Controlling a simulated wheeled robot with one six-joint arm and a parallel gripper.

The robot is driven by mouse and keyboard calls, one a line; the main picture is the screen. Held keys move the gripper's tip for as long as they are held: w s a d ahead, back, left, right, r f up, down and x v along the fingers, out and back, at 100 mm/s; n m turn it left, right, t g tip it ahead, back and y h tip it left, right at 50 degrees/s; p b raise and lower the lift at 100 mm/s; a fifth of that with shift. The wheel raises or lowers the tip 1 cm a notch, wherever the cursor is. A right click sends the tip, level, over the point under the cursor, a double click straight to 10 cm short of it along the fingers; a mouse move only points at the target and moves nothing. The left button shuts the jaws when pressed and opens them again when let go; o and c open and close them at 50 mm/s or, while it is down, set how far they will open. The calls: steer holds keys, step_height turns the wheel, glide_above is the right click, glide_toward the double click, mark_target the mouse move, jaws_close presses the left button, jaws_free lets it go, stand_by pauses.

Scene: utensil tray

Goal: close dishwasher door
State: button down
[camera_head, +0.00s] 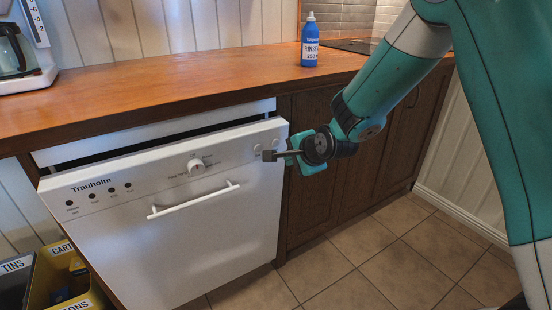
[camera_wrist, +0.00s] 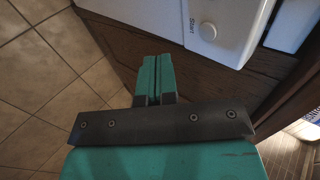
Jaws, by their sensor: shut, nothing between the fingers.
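The white dishwasher door (camera_head: 170,245) is ajar. Its top edge leans out from the machine, leaving a dark gap under the counter. Its control panel carries a round knob (camera_head: 196,166), and a white bar handle (camera_head: 194,200) sits below. In the wrist view, the gripper's closed fingers (camera_wrist: 156,64) point toward dark wood beside the door's white panel (camera_wrist: 228,22), which shows a Start button (camera_wrist: 207,31). I cannot tell whether the fingers touch the door.
The wooden counter (camera_head: 170,85) runs above the dishwasher. A blue rinse bottle (camera_head: 310,42) stands on it, with a coffee maker (camera_head: 18,60) at far left. Dark wood cabinets (camera_head: 312,190) are on the right. Sorting bins (camera_head: 55,275) stand at lower left. The tiled floor (camera_head: 370,255) is clear.

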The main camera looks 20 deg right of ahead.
steer(key=w+a+f+b, duration=0.1)
steer(key=w+a+f, duration=0.1)
steer(key=w, duration=0.5)
steer(key=shift+w+a+f, duration=0.15)
steer(key=shift+w+f, duration=0.25)
steer(key=shift+f, duration=0.15)
steer(key=shift+w+r, duration=0.1)
